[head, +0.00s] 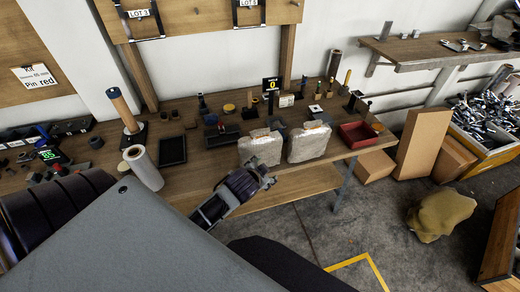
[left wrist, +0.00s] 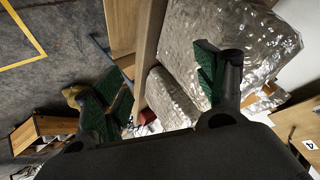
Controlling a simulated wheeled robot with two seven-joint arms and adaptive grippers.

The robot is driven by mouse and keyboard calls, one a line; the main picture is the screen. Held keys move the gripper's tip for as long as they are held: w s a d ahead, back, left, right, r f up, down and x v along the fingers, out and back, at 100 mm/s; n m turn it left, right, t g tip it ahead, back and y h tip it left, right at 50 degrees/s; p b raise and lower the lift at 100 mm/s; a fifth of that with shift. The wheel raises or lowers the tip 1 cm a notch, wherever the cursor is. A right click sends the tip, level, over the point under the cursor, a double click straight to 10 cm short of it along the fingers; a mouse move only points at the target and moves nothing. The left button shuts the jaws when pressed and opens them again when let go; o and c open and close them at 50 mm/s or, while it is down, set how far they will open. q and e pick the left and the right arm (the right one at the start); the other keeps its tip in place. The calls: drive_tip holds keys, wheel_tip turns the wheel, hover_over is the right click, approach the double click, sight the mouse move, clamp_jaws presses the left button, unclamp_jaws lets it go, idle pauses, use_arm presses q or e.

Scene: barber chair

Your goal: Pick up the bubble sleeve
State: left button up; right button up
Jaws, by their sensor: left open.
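Two silvery bubble sleeves stand side by side at the front edge of the workbench (head: 205,183). The left sleeve (head: 260,150) is closest to my left gripper (head: 266,172); the right sleeve (head: 308,144) stands just beyond. My left gripper is open and empty, at the table edge just below and in front of the left sleeve. In the left wrist view, one sleeve (left wrist: 232,30) fills the top right and another (left wrist: 172,103) shows between the green-padded fingers. Whether a finger touches a sleeve cannot be told. My right gripper is not in view.
A white roll (head: 143,168) and a black tray (head: 172,150) are left of the sleeves. A red tray (head: 357,135) is right of them. Small tools stand behind. Cardboard boxes (head: 421,143) and a tan sack (head: 440,214) are on the floor at right.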

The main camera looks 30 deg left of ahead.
use_arm(q)
drive_tip(key=w+r+m+t+h, duration=0.1)
drive_tip(key=w+r+m+t, duration=0.35)
drive_tip(key=r, duration=0.45)
drive_tip(key=w+r+m+t+h, duration=0.1)
drive_tip(key=w+r+m+t, duration=0.25)
drive_tip(key=w+r, duration=0.4)
drive_tip(key=s+d+r+m+g+h, duration=0.2)
drive_tip(key=d+r+m+h, duration=1.05)
drive_tip(key=m, duration=0.65)
drive_tip(key=m+g+y, duration=1)
drive_tip(key=m+g, duration=0.2)
drive_tip(key=m, duration=0.1)
approach(270, 142)
drive_tip(key=a+r, duration=0.2)
drive_tip(key=a, duration=0.3)
drive_tip(key=shift+s+d+h, duration=0.15)
drive_tip(key=shift+s+h, duration=0.1)
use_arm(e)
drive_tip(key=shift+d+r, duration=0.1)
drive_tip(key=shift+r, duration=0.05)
use_arm(q)
drive_tip(key=shift+f, duration=0.1)
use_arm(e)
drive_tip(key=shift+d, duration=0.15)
